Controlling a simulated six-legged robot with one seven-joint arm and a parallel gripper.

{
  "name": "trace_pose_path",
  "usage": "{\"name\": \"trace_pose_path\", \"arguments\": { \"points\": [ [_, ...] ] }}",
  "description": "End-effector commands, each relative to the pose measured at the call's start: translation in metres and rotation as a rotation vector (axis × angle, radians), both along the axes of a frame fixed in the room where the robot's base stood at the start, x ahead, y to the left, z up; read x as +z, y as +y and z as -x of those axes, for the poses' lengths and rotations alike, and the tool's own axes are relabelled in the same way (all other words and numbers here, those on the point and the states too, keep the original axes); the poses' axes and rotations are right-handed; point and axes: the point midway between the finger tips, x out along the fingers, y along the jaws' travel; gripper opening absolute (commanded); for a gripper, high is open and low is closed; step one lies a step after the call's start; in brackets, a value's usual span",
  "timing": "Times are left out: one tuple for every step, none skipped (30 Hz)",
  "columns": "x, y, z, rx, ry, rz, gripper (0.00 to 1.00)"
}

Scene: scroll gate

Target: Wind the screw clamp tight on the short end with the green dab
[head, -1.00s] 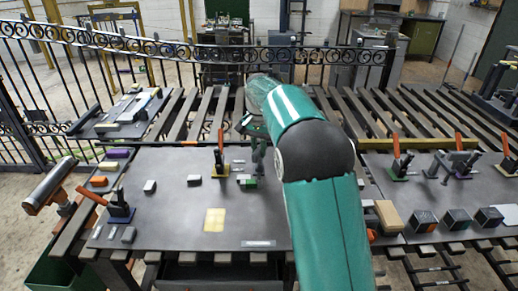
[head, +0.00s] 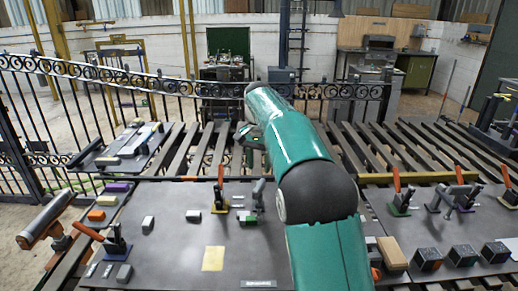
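On the dark board (head: 165,255), a small grey piece with a green patch (head: 247,219) sits right of centre. A grey upright shape (head: 258,190), possibly the screw clamp, stands just behind and right of it; I cannot tell if it grips the piece. A similar small grey piece (head: 193,215) lies to the left. My gripper (head: 249,143) hangs at the end of my teal arm, above and behind the green-marked piece, apart from it. Its fingers are too small and partly hidden by the arm, so their opening is unclear.
An orange-handled toggle clamp (head: 220,193) stands left of the green-marked piece, and another (head: 113,240) at the board's left. A yellow square (head: 213,258) lies in front. The right board (head: 415,235) holds more clamps and dark blocks. A scrolled iron railing (head: 170,85) runs behind.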

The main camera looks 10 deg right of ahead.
Motion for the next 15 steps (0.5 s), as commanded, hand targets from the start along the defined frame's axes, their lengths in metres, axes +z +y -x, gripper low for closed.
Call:
{"name": "trace_pose_path", "arguments": {
  "points": [
    [0.012,0.0,-0.001,0.0,-0.004,0.0,0.38],
    [0.018,0.0,-0.001,0.0,-0.003,0.0,0.38],
    [0.026,0.0,-0.001,0.0,-0.004,0.0,0.38],
    [0.032,0.0,0.0,0.0,-0.004,0.0,0.38],
    [0.036,0.0,-0.001,0.0,-0.004,0.0,0.38],
    [0.041,0.0,-0.001,0.0,-0.002,0.0,0.38],
    [0.044,0.0,-0.001,-0.001,-0.002,0.0,0.38],
    [0.047,0.0,-0.001,-0.001,-0.002,0.0,0.38],
    [0.05,0.0,-0.001,-0.001,-0.001,0.001,0.38],
    [0.052,0.0,0.0,-0.001,0.0,0.0,0.38],
    [0.053,0.0,0.0,-0.001,-0.001,0.001,0.38],
    [0.055,0.0,0.0,-0.001,-0.001,0.001,0.38],
    [0.055,0.0,0.0,-0.001,0.0,0.0,0.38],
    [0.055,0.0,0.0,-0.001,0.0,0.0,0.38],
    [0.055,0.0,0.0,-0.001,0.0,0.0,0.38]
  ]
}}
